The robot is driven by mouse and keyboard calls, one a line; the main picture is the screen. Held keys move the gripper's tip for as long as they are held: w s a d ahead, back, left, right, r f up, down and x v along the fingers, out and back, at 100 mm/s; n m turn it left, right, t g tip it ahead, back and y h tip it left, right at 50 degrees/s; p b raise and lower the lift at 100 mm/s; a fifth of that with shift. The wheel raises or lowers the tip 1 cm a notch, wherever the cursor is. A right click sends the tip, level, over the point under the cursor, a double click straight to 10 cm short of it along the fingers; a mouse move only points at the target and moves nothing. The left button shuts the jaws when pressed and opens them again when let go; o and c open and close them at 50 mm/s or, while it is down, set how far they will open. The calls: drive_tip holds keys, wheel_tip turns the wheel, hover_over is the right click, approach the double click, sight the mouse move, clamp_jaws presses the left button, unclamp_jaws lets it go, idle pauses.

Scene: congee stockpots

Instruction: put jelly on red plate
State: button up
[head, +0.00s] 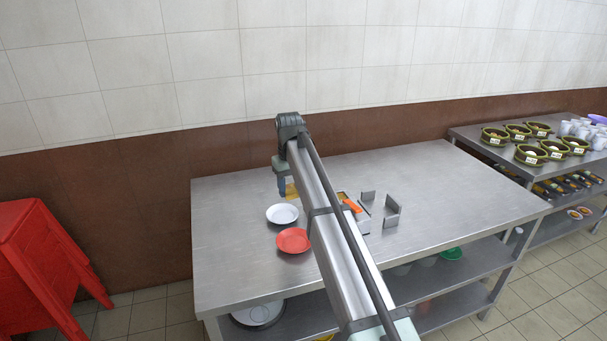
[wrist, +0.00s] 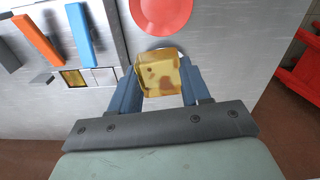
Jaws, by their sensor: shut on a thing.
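The jelly (wrist: 160,72) is a yellow-brown block. My gripper (wrist: 161,84) is shut on it, with one finger on each side. In the head view the jelly (head: 291,190) shows as a yellow patch beside my gripper (head: 284,188), partly hidden by my arm. The red plate (head: 293,241) lies empty on the steel table, in front of a white plate (head: 282,214). In the wrist view the red plate (wrist: 160,12) is cut by the top edge, apart from the jelly. The white plate is mostly hidden behind the jelly there.
The steel table (head: 460,200) is clear on its right. A tray with orange (wrist: 38,38) and blue (wrist: 80,34) handled tools lies beside the plates, with yellow pieces (wrist: 74,78). Metal brackets (head: 391,212) stand nearby. A red stool (head: 38,255) is at left.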

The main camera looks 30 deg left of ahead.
sight(294, 244)
drive_tip(key=shift+s+d+f+m, duration=0.6)
drive_tip(key=shift+s+d+m, duration=0.4)
drive_tip(key=shift+s+d, duration=0.7)
drive_tip(key=shift+s+a+f, duration=0.1)
drive_tip(key=shift+a+f, duration=0.05)
drive_tip(key=shift+f, duration=3.3)
drive_tip(key=shift+s+a+f, duration=0.1)
drive_tip(key=shift+f, duration=3.3)
drive_tip(key=shift+f, duration=0.4)
drive_tip(key=o, duration=1.1)
drive_tip(key=shift+c, duration=1.3)
drive_tip(key=shift+w+r, duration=0.1)
drive_tip(key=shift+r, duration=0.15)
drive_tip(key=shift+r, duration=2.25)
